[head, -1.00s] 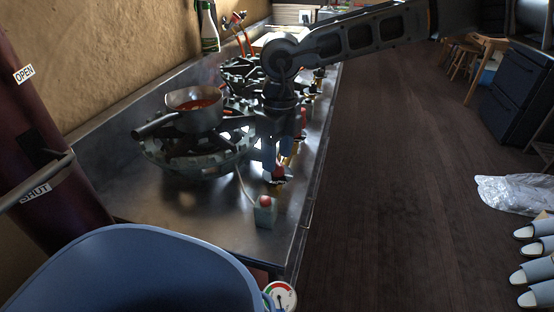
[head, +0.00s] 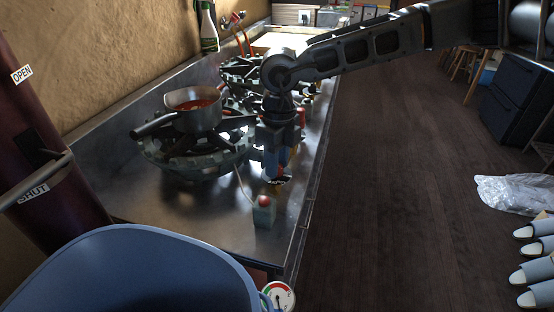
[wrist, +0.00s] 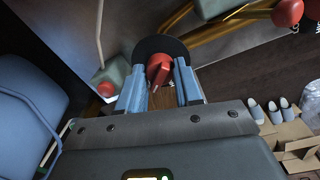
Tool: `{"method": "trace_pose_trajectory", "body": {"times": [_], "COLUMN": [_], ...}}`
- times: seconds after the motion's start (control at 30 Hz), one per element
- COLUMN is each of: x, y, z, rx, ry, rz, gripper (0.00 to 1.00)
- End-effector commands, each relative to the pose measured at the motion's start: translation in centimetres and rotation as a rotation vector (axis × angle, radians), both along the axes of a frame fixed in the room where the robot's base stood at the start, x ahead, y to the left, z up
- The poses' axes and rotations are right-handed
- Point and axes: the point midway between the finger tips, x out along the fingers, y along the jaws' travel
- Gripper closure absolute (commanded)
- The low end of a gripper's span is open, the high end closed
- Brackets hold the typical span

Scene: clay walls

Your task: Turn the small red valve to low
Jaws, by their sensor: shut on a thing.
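The small red valve (wrist: 159,70) is a red handle on a round black plate (wrist: 160,46), in the middle of the wrist view. My gripper (wrist: 160,88) has its two blue fingers on either side of the red handle and is shut on it. In the head view my gripper (head: 274,180) points down at the front edge of the steel counter, just behind a green box. The fingers hide most of the valve there. I cannot read which setting the handle points to.
The green box with a red button (head: 264,212) stands close in front of my gripper. A pan of red food (head: 198,112) sits on the burner to the left. A blue tub (head: 140,270) is in the foreground. Another red knob (wrist: 288,12) is on a yellow pipe.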

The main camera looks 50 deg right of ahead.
Motion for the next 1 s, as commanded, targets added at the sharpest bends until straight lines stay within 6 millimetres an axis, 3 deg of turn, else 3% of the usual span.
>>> {"method": "trace_pose_trajectory", "body": {"times": [0.1,0.6,0.63,0.87,1.0], "x": [0.04,0.04,0.04,0.03,0.01], "y": [-0.13,-0.17,-0.17,-0.11,-0.08], "z": [0.02,-0.01,-0.01,-0.02,-0.01], "rx": [-0.002,-0.002,-0.002,-0.001,-0.001], "ry": [-0.001,-0.001,-0.001,0.0,0.0], "rz": [-0.002,-0.071,-0.071,-0.069,-0.069], "gripper": [0.96,0.96,0.65,0.43,0.42]}}
